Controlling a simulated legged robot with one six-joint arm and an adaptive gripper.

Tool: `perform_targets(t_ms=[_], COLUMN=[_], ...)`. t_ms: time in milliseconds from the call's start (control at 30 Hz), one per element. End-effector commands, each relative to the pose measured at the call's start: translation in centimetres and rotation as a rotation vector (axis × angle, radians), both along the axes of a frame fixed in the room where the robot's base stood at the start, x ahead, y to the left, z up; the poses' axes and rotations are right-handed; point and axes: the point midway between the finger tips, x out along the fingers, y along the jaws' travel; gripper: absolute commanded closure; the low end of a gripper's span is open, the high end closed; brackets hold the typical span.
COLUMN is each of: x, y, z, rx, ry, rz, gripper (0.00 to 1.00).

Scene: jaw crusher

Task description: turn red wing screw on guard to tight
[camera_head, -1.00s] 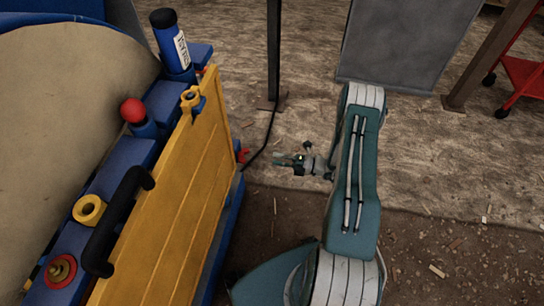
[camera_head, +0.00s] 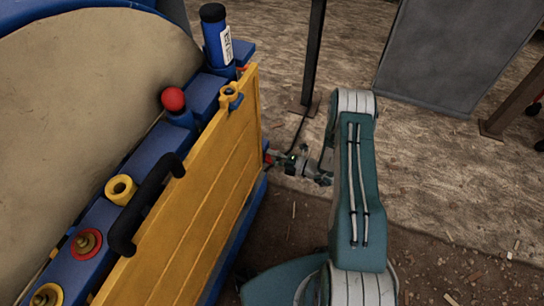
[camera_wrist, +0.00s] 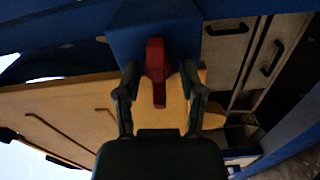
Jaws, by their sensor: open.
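The red wing screw (camera_wrist: 156,72) shows in the middle of the wrist view, in front of a blue block on the yellow guard. The yellow guard (camera_head: 205,185) stands upright on the blue machine. My gripper (camera_wrist: 160,78) is open, with one finger on each side of the wing screw. I cannot tell whether the fingers touch it. In the head view my gripper (camera_head: 275,160) is at the guard's edge, its tips partly hard to make out.
A black handle (camera_head: 147,203), a red knob (camera_head: 173,99) and a blue cylinder (camera_head: 215,38) stand along the machine's top. A dark post (camera_head: 313,55) and a grey panel (camera_head: 440,60) stand beyond my arm.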

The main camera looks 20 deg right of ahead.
Motion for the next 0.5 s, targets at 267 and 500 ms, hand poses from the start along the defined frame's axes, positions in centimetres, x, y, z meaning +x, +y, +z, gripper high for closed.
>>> perform_targets(t_ms=[267,500], x=[0.00,0.00], y=[-0.02,-0.02], z=[0.00,-0.09], rx=[0.000,-0.002], ry=[0.000,0.000], rz=[0.000,-0.001], gripper=[0.98,1.00])
